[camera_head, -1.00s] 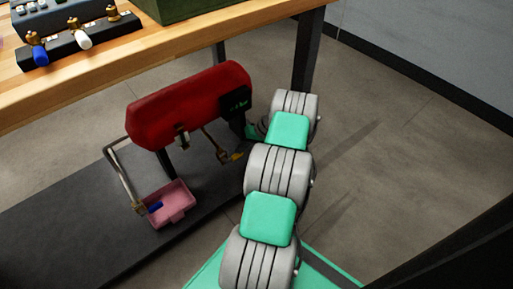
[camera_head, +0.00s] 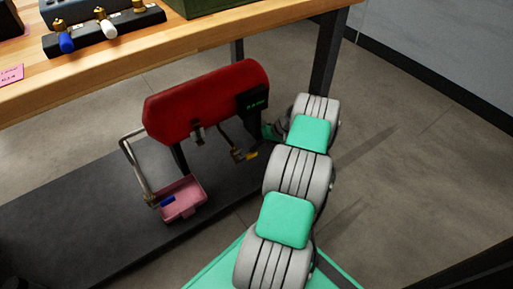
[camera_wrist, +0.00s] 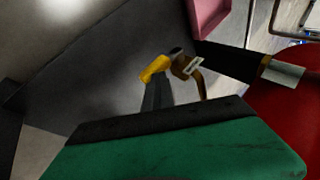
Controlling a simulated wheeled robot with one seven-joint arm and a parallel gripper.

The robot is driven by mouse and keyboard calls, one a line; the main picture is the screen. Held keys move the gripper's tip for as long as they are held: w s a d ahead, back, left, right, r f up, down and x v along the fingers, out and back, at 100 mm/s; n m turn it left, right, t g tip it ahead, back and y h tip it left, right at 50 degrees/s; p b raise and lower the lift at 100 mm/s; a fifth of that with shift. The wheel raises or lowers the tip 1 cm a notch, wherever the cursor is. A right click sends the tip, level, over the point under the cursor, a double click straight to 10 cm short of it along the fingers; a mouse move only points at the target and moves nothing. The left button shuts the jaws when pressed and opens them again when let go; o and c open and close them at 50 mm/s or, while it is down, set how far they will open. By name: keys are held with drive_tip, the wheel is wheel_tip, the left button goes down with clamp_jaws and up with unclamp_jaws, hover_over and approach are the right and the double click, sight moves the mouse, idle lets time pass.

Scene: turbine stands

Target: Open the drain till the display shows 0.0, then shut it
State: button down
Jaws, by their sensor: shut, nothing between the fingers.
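A red tank (camera_head: 207,100) stands under the bench, with a dark display box (camera_head: 252,103) on its right end. The display's green characters are too small to read. A valve with a yellow handle (camera_head: 251,156) hangs below the tank's right part; the handle also shows in the wrist view (camera_wrist: 155,68). A bent pipe (camera_head: 133,165) runs from the tank's left end to a blue-handled valve (camera_head: 167,201) at a pink tray (camera_head: 187,203). My gripper (camera_head: 266,132) is shut and empty, right of the yellow handle. In the wrist view its fingers (camera_wrist: 157,97) point at that handle; contact is unclear.
The wooden bench top (camera_head: 205,45) is above the tank, with a dark leg (camera_head: 323,65) behind my arm. A valve block with blue and white handles (camera_head: 105,32) sits on the bench. The tank stands on a dark base plate (camera_head: 70,235). Floor at right is clear.

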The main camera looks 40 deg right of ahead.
drive_tip(key=d+f+p+v, duration=0.1)
drive_tip(key=p+v, duration=0.4)
drive_tip(key=v, duration=0.7)
drive_tip(key=shift+w+d+p, duration=0.2)
drive_tip(key=shift+d+p, duration=0.15)
drive_tip(key=shift+d, duration=0.4)
